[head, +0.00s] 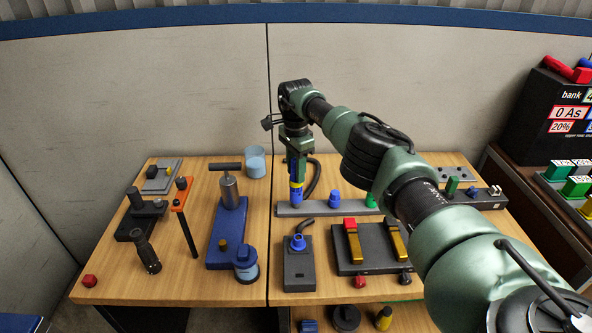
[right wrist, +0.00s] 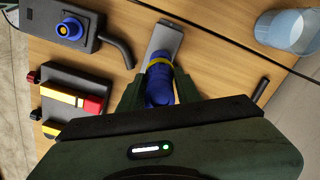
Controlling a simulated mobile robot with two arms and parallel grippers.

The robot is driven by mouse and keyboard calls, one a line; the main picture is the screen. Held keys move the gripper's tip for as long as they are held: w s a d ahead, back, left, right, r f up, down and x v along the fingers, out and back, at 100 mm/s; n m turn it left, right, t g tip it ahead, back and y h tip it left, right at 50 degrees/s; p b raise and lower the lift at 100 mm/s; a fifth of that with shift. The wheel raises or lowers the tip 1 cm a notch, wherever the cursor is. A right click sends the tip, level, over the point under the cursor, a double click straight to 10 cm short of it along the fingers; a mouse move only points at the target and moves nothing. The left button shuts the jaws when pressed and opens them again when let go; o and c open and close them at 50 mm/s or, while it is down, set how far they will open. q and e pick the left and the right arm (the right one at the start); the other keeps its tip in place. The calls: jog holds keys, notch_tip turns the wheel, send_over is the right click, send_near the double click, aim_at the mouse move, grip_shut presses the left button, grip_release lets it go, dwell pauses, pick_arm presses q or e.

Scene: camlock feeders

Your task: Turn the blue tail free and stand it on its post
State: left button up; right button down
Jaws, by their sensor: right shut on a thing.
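My right gripper (head: 296,180) is shut on a blue piece with a yellow band, the blue tail (head: 296,195), in the head view. The gripper points down over the left end of a grey bar (head: 315,209). The tail also shows between the fingers in the right wrist view (right wrist: 158,85), against the bar (right wrist: 167,38). I cannot tell whether it is fully seated there. A second blue piece (head: 333,198) stands further right on the bar. A dark box (head: 299,273) in front carries a blue fitting (head: 298,242), with a yellow centre in the wrist view (right wrist: 70,29). My left gripper is not in view.
A green piece (head: 371,200) stands on the bar beside my right arm. A dark block with red and yellow levers (head: 364,262) is right of the box. A blue plate with a metal cylinder (head: 229,194) is left. A translucent blue cup (head: 255,162) stands behind.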

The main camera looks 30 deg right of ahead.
jog(key=shift+f+b, duration=0.3)
jog(key=shift+f, duration=0.05)
jog(key=shift+r, duration=0.1)
jog(key=shift+f+b, duration=1)
jog(key=shift+f, duration=0.2)
jog(key=c, duration=0.9)
grip_release()
jog(key=shift+r, duration=0.15)
